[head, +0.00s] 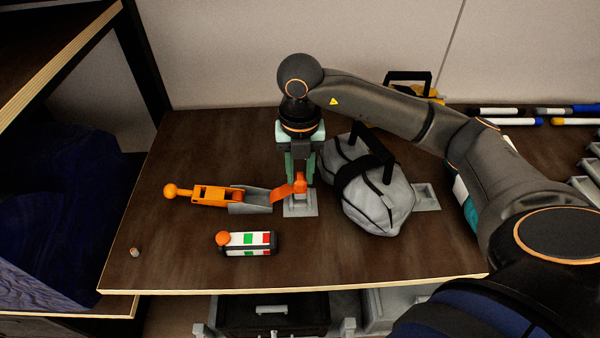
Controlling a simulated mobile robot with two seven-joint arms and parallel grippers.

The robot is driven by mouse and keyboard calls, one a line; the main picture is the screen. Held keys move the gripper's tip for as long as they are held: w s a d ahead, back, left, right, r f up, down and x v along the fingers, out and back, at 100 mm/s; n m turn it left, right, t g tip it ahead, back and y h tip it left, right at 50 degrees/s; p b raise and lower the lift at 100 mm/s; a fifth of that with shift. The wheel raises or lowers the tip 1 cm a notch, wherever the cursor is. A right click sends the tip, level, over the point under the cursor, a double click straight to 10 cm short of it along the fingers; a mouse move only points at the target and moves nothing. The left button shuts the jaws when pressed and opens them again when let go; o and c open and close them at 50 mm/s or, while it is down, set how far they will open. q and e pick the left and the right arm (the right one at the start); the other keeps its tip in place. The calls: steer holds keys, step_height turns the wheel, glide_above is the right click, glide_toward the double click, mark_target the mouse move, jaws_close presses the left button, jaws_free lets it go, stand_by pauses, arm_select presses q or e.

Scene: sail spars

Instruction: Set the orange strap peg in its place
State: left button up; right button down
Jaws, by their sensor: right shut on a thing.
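My right gripper (301,181) points straight down at the middle of the table, its green fingers shut on the orange strap peg (299,187). The peg is upright at a small grey square base (300,208); I cannot tell whether it is seated in it or just above it. An orange strap (283,193) slants down left from the peg to a grey wedge-shaped piece (252,200) joined to an orange body with a ball-ended handle (205,194). The fingers hide part of the peg. My left gripper is out of view.
A grey bag with black straps (378,197) stands close to the right of my gripper, beside another grey base (427,197). A small stub (134,252) is at front left. The table's left side is mostly free.

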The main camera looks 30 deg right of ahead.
steer(key=shift+r, duration=0.7)
